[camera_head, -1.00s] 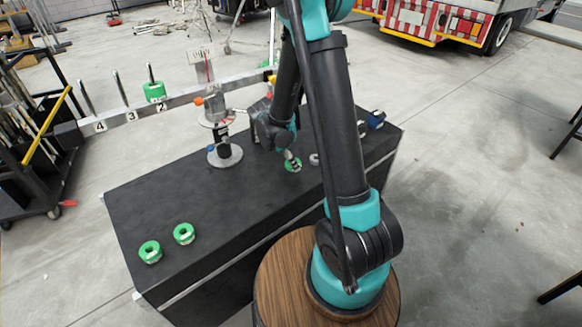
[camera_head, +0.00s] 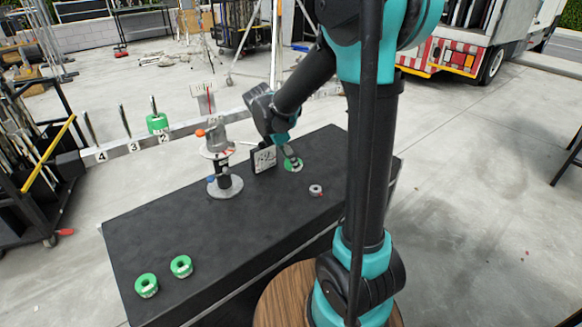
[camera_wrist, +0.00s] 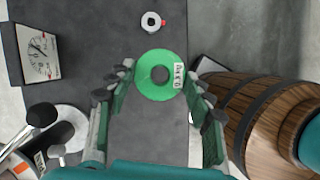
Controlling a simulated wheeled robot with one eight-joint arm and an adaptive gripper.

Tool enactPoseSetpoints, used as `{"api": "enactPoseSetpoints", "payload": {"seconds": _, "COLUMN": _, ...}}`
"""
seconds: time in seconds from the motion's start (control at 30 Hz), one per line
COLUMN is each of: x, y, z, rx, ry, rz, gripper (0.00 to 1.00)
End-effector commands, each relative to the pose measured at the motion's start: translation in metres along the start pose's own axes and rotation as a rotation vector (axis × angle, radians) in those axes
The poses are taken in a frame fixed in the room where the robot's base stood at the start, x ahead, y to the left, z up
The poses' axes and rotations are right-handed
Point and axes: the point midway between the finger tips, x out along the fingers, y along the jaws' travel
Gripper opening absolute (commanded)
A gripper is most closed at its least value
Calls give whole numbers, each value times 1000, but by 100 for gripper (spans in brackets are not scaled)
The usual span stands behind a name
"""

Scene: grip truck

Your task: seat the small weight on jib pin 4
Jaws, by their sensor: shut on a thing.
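My gripper (camera_head: 290,156) is shut on a green ring-shaped weight (camera_head: 296,166) and holds it above the black table, right of the jib stand. In the wrist view the same weight (camera_wrist: 160,90) sits between both fingertips, its hole facing the camera and a white label on its right side. Jib pin 4 (camera_head: 90,128) is bare, upright at the jib's far left end above the "4" label. Pin 3 (camera_head: 125,120) beside it is also bare. Pin 2 carries a green weight (camera_head: 157,123). My gripper is far to the right of pin 4.
Two other green weights (camera_head: 146,285) (camera_head: 181,266) stand at the table's (camera_head: 170,230) front left. A grey ring with a red spot (camera_head: 316,189) lies to the right. A dial box (camera_head: 264,160) stands near my gripper, beside the jib stand (camera_head: 222,165). A cart (camera_head: 40,190) is left of the jib.

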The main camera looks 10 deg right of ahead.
Motion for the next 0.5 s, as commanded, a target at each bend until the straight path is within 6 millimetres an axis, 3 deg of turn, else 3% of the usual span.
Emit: {"api": "enactPoseSetpoints", "payload": {"seconds": 0.5, "x": -28, "y": 0, "z": 12, "rx": 0, "ry": 0, "rz": 0, "gripper": 12}}
